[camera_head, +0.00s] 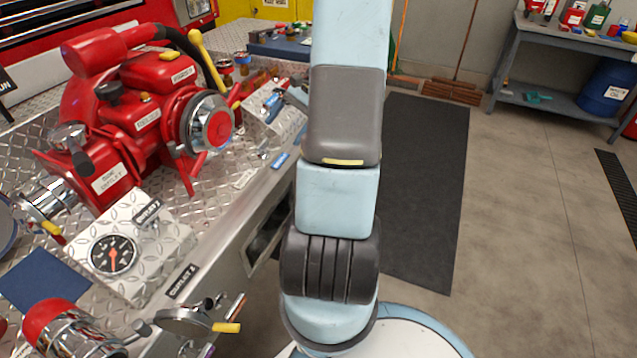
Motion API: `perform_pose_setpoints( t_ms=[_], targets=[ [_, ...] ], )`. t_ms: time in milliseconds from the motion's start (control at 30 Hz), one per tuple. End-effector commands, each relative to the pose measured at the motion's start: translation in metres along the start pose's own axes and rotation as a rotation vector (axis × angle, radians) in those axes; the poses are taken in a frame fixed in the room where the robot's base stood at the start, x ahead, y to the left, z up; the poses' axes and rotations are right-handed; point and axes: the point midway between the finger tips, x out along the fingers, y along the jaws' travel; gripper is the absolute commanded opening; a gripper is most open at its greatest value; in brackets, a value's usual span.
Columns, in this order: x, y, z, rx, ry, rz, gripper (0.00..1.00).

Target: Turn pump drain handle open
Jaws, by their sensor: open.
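The red pump (135,115) sits on a diamond-plate bumper at the left, with a chrome round cap (207,122) on its front. A long yellow handle (206,62) stands tilted behind it. Another yellow-tipped lever (51,229) is at the left edge. I cannot tell which handle is the drain; no readable label names it. My arm rises through the middle and leaves the top of the picture. I cannot make out my gripper.
A grey workbench (560,40) with a blue oil drum (606,88) stands at the back right. The floor right of my arm is clear, with a black mat (425,170).

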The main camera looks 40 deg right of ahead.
Motion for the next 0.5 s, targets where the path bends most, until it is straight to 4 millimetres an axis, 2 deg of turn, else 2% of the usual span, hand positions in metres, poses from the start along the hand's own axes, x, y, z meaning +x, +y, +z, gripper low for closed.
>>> perform_pose_setpoints(
  t_ms=[33,100,500],
  targets=[
    [0.002,0.009,-0.017,0.05,-0.026,-0.038,0.94],
    [0.004,0.019,-0.036,0.108,-0.057,-0.089,0.94],
    [0.021,0.095,-0.138,0.427,-0.226,-0.42,0.94]
  ],
)
